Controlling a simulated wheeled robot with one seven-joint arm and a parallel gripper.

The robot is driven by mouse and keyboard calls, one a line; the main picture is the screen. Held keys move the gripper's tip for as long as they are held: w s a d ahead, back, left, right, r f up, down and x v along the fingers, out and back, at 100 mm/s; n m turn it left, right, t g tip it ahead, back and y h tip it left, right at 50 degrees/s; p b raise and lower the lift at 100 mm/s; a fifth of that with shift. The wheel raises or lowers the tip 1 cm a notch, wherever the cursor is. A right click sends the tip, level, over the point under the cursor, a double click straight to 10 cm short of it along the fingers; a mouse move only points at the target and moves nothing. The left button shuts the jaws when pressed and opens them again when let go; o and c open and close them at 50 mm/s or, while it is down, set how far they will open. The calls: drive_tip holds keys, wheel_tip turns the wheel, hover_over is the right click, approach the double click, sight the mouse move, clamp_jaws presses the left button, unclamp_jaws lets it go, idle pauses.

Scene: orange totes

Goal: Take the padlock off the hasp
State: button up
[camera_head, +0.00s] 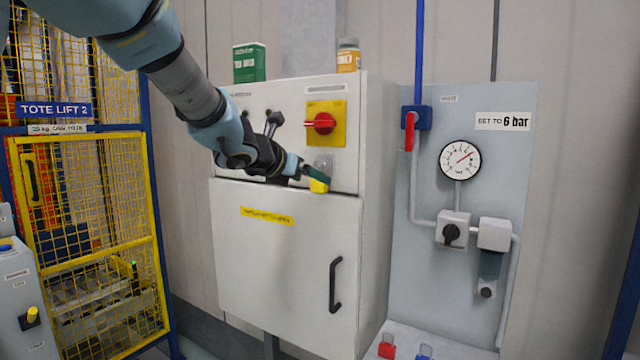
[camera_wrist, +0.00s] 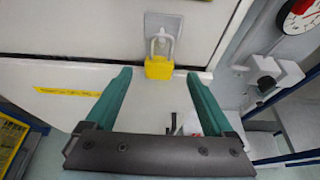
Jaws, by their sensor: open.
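The yellow padlock (camera_wrist: 159,68) hangs upright by its grey shackle on the hasp (camera_wrist: 163,24), a light metal plate on the white cabinet front. In the head view the padlock (camera_head: 319,186) shows just below the red switch, partly behind a green finger, and the hasp plate (camera_head: 323,163) shows above it. My gripper (camera_wrist: 158,77) is open, its two green fingers pointing towards the cabinet. The padlock body appears between the fingertips, with a gap on either side. My gripper (camera_head: 316,174) is close to it in the head view; exact depth is unclear. Nothing is held.
The red rotary switch on its yellow plate (camera_head: 325,123) sits just above the hasp. Black levers (camera_head: 273,122) stick out to its left. A green box (camera_head: 249,63) and a small jar (camera_head: 348,56) stand on the cabinet top. The gauge panel (camera_head: 520,180) is at right.

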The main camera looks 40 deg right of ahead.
sight(316, 187)
drive_tip(key=p+x, duration=0.2)
drive_tip(key=x, duration=0.3)
drive_tip(key=shift+d, duration=0.1)
drive_tip(key=shift+r, duration=0.1)
clamp_jaws()
idle(0.6)
